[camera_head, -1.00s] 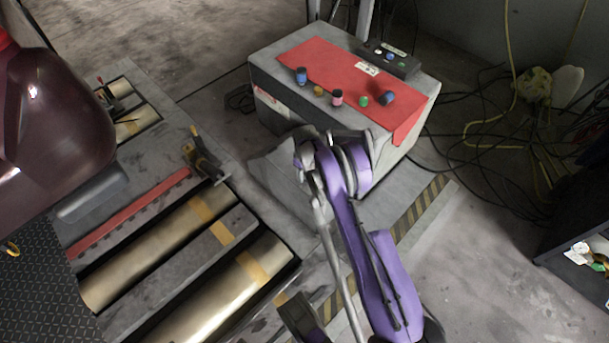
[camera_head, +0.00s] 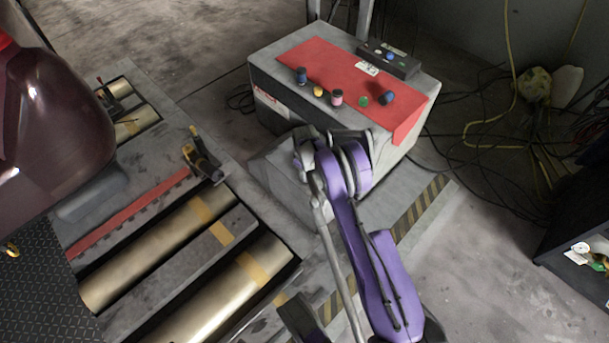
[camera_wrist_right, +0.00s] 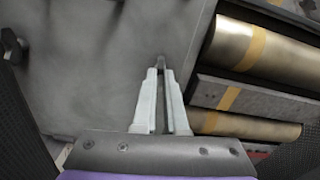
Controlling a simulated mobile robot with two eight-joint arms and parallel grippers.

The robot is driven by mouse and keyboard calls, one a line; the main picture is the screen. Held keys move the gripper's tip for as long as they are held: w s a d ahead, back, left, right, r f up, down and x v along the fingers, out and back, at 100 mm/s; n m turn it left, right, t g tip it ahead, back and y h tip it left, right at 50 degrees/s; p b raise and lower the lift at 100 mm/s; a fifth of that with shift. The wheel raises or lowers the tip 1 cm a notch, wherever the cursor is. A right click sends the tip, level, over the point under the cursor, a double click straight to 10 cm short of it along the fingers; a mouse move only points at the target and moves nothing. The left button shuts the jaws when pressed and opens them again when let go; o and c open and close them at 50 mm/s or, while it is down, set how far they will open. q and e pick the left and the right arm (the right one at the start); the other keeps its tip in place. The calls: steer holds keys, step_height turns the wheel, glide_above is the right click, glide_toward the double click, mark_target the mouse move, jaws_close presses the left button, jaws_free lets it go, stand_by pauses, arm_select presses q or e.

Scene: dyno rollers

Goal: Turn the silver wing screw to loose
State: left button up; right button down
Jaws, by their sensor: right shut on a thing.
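In the right wrist view, my right gripper (camera_wrist_right: 161,72) reaches up the picture with two pale grey fingers. Its fingertips are close together on a small grey piece, the silver wing screw (camera_wrist_right: 160,61), against a flat grey surface (camera_wrist_right: 100,65). Only a sliver of the screw shows, so its turn angle cannot be told. In the head view my purple right arm bends in front of the grey machine box, and the fingertips and the screw cannot be made out there. My left gripper is not in view.
The grey box (camera_head: 425,100) has a red top panel (camera_head: 330,68) with several coloured knobs. Metal rollers (camera_head: 160,255) with yellow bands lie at left. A dark knob (camera_wrist_right: 12,45) sits at the left of the wrist view. Cables (camera_head: 490,150) cover the floor at right.

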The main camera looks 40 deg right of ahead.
steer(key=n, duration=1.2)
steer(key=shift+n, duration=2.1)
steer(key=c, duration=1)
jaws_free()
steer(key=shift+o, duration=0.2)
